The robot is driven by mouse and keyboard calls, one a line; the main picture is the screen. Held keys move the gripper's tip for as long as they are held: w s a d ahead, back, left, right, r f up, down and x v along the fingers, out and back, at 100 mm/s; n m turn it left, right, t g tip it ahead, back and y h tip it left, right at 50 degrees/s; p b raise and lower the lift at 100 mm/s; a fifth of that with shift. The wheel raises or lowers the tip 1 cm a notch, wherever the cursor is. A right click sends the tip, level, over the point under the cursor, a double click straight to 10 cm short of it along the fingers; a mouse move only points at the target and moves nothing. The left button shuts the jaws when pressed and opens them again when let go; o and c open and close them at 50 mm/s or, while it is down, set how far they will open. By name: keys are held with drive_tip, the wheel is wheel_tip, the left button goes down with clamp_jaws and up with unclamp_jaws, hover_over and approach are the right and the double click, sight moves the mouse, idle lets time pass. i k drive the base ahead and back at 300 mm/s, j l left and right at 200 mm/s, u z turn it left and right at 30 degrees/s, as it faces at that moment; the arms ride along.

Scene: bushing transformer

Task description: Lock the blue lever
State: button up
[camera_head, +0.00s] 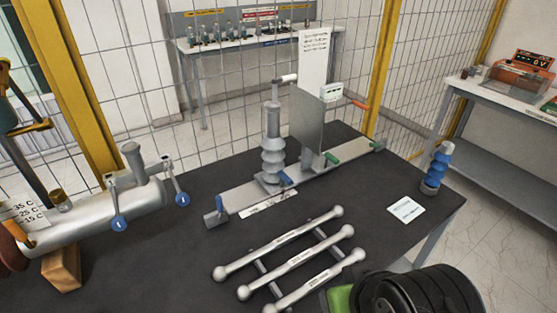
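A blue lever (286,179) sits at the foot of the grey ribbed bushing (272,142), on a long grey rail on the dark table. Another small blue lever (219,204) is at the rail's left end. Two more levers with round blue ends, one on the left (118,223) and one on the right (183,199), hang from the metal cylinder at left. The picture does not show which of these is the task's lever, or whether any is locked. I see no gripper fingers; a black rounded part at the bottom right seems to belong to my arm.
Green levers (332,159) and an orange handle (360,104) are on the rail unit's right side. Grey rods with ball ends (298,262) lie in front. A blue ribbed insulator (436,167) and a white card (406,209) are at right. A wire-mesh fence stands behind.

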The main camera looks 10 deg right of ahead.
sight(222, 217)
drive_tip(key=i+l+u, duration=0.1)
drive_tip(key=u, duration=0.25)
drive_tip(key=i+l+u, duration=0.1)
drive_tip(key=u, duration=0.25)
drive_tip(key=i+l, duration=0.05)
